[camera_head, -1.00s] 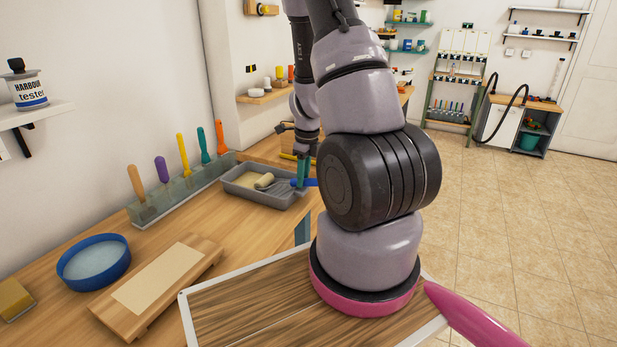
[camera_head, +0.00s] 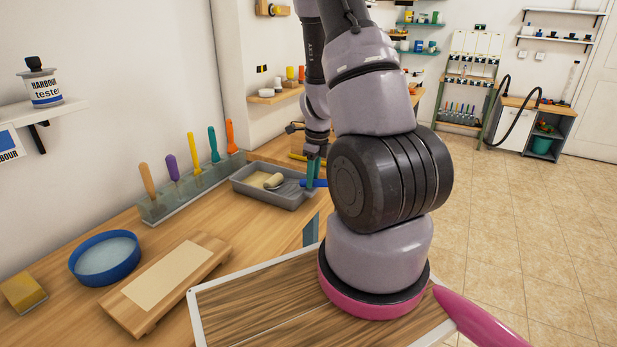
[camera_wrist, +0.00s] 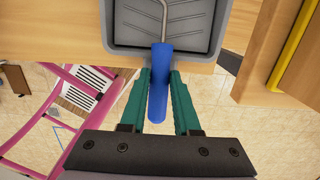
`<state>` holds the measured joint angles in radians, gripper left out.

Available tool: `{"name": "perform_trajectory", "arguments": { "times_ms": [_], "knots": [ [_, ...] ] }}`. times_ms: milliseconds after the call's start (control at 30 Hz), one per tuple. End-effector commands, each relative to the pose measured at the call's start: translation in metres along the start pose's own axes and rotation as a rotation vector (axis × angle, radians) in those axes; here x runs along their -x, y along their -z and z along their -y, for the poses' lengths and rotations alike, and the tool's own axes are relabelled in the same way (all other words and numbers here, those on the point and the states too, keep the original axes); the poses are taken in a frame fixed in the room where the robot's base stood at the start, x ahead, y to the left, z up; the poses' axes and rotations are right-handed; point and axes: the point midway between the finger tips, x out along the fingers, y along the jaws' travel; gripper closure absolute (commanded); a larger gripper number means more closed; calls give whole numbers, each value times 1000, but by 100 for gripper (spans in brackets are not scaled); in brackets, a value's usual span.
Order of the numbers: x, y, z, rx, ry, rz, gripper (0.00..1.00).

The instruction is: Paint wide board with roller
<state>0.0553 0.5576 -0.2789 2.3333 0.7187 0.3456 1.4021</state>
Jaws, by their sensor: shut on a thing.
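The paint roller lies in the grey paint tray (camera_head: 270,200) on the bench. Its pale sleeve (camera_head: 273,181) rests in the tray, and its blue handle (camera_head: 314,183) sticks out over the tray's rim. In the wrist view the blue handle (camera_wrist: 159,82) stands between the green fingers of my gripper (camera_wrist: 160,80), which is shut on it. The wire frame (camera_wrist: 160,15) runs up into the tray. A wooden board with a pale strip (camera_head: 166,276) lies on the bench, nearer than the tray. I cannot tell whether it is the wide board.
A blue round bowl (camera_head: 106,258) and a yellow block (camera_head: 22,292) lie on the bench at the left. A rack of coloured-handled tools (camera_head: 190,190) stands along the wall, close to the tray. The tiled floor at right is clear.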

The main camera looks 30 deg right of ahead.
Motion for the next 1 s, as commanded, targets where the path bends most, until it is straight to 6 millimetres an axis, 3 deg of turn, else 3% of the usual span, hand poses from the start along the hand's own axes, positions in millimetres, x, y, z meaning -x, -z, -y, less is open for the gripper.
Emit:
{"name": "perform_trajectory", "arguments": {
  "times_ms": [1000],
  "knots": [
    [16, 54, 0, -1, 0, 0, 100]
  ]
}}
